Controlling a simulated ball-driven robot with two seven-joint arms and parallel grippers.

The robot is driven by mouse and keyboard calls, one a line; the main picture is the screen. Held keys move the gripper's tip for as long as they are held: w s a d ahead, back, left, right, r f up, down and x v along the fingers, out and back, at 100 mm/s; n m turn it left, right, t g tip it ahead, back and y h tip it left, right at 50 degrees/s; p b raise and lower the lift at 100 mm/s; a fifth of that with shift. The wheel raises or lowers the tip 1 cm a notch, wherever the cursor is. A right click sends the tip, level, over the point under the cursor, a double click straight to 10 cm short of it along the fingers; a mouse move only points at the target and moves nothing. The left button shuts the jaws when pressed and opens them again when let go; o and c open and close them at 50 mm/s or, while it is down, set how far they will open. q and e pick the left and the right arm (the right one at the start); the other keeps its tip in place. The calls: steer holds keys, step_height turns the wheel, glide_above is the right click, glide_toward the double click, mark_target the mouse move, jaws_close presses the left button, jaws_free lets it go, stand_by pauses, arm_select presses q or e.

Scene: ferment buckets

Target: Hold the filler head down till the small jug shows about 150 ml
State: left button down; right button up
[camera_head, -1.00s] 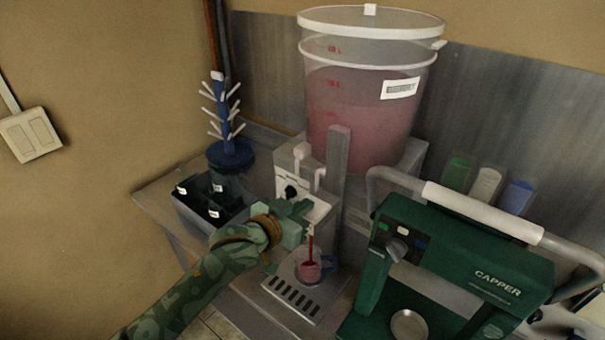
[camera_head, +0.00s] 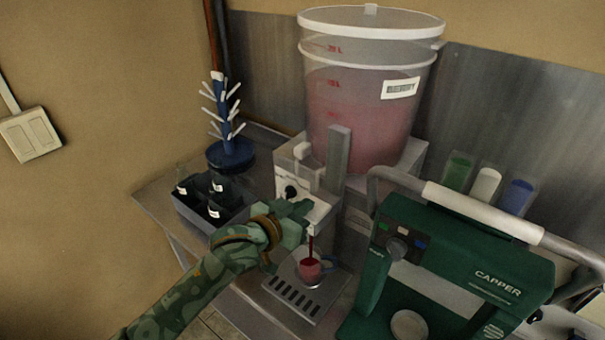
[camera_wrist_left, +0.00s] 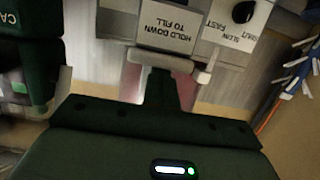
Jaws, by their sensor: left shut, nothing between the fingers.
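The small jug (camera_head: 310,271) is clear with a blue handle and stands on the slotted drip tray (camera_head: 291,299). A dark red stream (camera_head: 311,243) falls into it, and red liquid fills much of it. Its scale is too small to read. My left gripper (camera_head: 300,213) is shut and empty at the front of the white filler (camera_head: 318,211), above the jug. In the left wrist view, the filler head (camera_wrist_left: 165,33) is labelled "HOLD DOWN TO FILL", and my shut fingers (camera_wrist_left: 167,66) are at its edge, seemingly touching. My right gripper is out of view.
A large bucket (camera_head: 355,125) of red liquid stands behind the filler. A green capper (camera_head: 460,270) with a white-gripped handle is close on the right. A dark crate of bottles (camera_head: 208,212) and a blue drying tree (camera_head: 230,155) are left. A black knob (camera_wrist_left: 243,12) sits by "SLOW", "FAST".

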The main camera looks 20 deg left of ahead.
arm_select(q)
steer(key=shift+s+f, duration=0.15)
steer(key=shift+f, duration=0.35)
stand_by(0.4)
step_height(320, 180, up, 5)
steer(key=p, duration=0.5)
steer(key=shift+p, duration=0.3)
steer(key=v, duration=0.9)
steer(key=shift+s+a, duration=0.15)
steer(key=shift+s, duration=0.2)
steer(key=shift+r, duration=0.1)
